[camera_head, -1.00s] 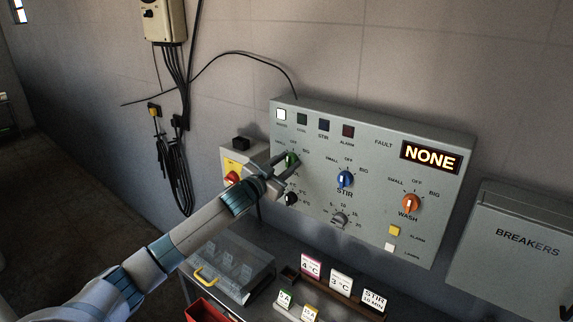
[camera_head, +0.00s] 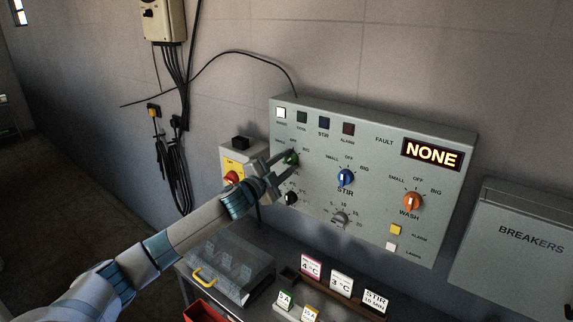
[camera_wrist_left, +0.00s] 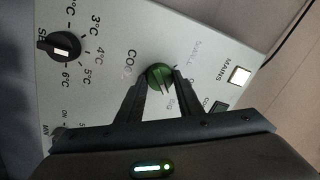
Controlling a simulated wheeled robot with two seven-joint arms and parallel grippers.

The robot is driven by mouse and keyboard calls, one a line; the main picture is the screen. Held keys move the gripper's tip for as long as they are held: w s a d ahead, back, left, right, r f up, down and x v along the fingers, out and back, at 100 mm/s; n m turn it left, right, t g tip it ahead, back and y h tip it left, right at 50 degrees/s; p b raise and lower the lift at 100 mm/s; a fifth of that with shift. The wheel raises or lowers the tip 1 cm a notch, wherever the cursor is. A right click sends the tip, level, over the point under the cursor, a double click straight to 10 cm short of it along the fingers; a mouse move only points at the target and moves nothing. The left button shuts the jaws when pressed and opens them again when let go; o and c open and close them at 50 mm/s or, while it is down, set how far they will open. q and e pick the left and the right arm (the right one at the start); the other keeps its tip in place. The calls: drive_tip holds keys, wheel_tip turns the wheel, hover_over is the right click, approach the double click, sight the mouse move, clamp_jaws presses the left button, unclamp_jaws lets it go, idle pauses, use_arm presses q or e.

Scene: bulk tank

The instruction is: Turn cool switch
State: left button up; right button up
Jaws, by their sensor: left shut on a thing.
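The green COOL switch (camera_head: 291,158) is a round knob at the upper left of the grey control panel (camera_head: 380,140). My left gripper (camera_head: 279,168) reaches it from the lower left and is shut on it. In the left wrist view the green knob (camera_wrist_left: 159,77) sits between the two dark fingertips (camera_wrist_left: 157,88), which touch its sides. The COOL label is partly covered by a finger there. My right gripper is in neither view.
The blue STIR knob (camera_head: 345,177), orange WASH knob (camera_head: 412,201) and black temperature knob (camera_head: 291,198) are on the same panel. Small cards (camera_head: 341,283) stand on the bench below.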

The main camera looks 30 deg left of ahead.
use_arm(q)
drive_tip(key=shift+m, duration=0.3)
drive_tip(key=o, duration=1.1)
drive_tip(key=shift+c, duration=0.2)
drive_tip(key=s+f+b, duration=0.1)
drive_tip(key=s+b, duration=0.5)
drive_tip(key=s, duration=1.1)
drive_tip(key=shift+s+a, duration=0.2)
drive_tip(key=shift+a, duration=0.05)
